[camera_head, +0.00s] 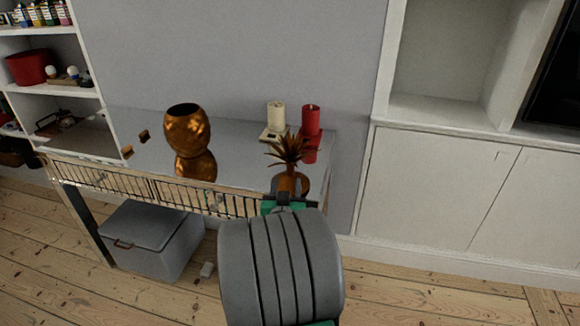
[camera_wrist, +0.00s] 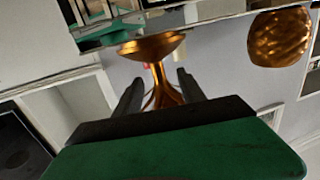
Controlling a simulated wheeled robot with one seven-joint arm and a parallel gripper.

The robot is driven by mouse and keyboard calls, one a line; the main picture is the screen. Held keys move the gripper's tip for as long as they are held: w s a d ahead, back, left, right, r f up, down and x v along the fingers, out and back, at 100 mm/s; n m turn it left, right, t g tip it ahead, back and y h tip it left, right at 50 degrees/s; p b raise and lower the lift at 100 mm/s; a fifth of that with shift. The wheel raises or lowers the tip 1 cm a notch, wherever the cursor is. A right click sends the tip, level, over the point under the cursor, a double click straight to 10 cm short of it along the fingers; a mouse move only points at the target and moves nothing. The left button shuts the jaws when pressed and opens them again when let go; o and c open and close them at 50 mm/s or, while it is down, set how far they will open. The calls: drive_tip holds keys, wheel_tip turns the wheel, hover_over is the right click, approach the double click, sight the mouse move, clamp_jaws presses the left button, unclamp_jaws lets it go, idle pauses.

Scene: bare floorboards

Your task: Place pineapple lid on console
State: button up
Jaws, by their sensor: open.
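The golden pineapple lid (camera_head: 288,152), with a crown of pointed leaves, is near the front right of the console (camera_head: 238,180), just beyond my gripper. Its lower part is partly hidden by the arm. In the wrist view, the lid (camera_wrist: 154,45) shows a round base and narrow leaves, which reach between my gripper's (camera_wrist: 159,84) two dark fingers. The fingers stand apart on either side of the leaves, with no clear grip. The round golden pineapple body (camera_head: 186,131) stands open-topped on the console, left of the lid. It also shows in the wrist view (camera_wrist: 279,38).
A cream candle (camera_head: 276,115) and a red candle (camera_head: 311,120) stand behind the lid. A lidded grey box (camera_head: 150,240) is underneath. White shelves (camera_head: 52,90) are at left, cabinets (camera_head: 435,185) at right.

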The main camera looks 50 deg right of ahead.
sight(290, 170)
drive_tip(key=shift+s+d+r+h, duration=0.15)
drive_tip(key=shift+d+r, duration=0.05)
drive_tip(key=shift+d, duration=0.25)
drive_tip(key=shift+s+d+r+h, duration=0.15)
drive_tip(key=shift+d, duration=0.3)
drive_tip(key=x, duration=0.6)
drive_tip(key=shift+w+p, duration=0.35)
drive_tip(key=shift+w, duration=0.25)
clamp_jaws()
drive_tip(key=shift+r, duration=0.1)
